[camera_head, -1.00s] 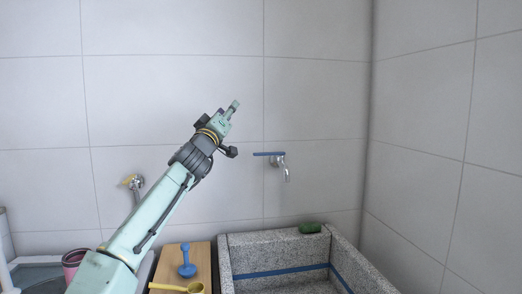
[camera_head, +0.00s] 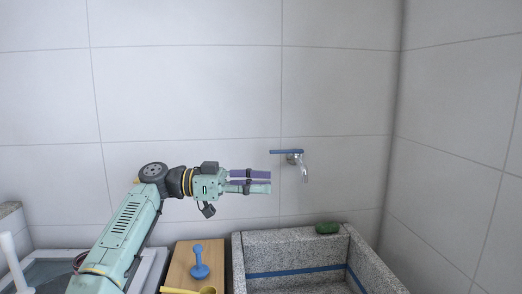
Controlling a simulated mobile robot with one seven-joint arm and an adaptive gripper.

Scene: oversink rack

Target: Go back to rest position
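My gripper (camera_head: 268,182) is in the middle of the head view, in front of the tiled wall. It points right and is about level, with its fingertips just left of the tap (camera_head: 296,160) in the picture. Its pale green and purple fingers lie side by side with only a thin gap showing, so I cannot tell whether it is open or shut. I see nothing held in it. My arm rises from the lower left and bends to the right at the wrist.
A granite sink (camera_head: 290,238) with a blue stripe is at the lower right, a green object (camera_head: 328,228) on its back rim. A wooden board (camera_head: 181,270) left of it carries a blue knobbed tool (camera_head: 199,264) and a yellow utensil (camera_head: 207,291). The wall above is clear.

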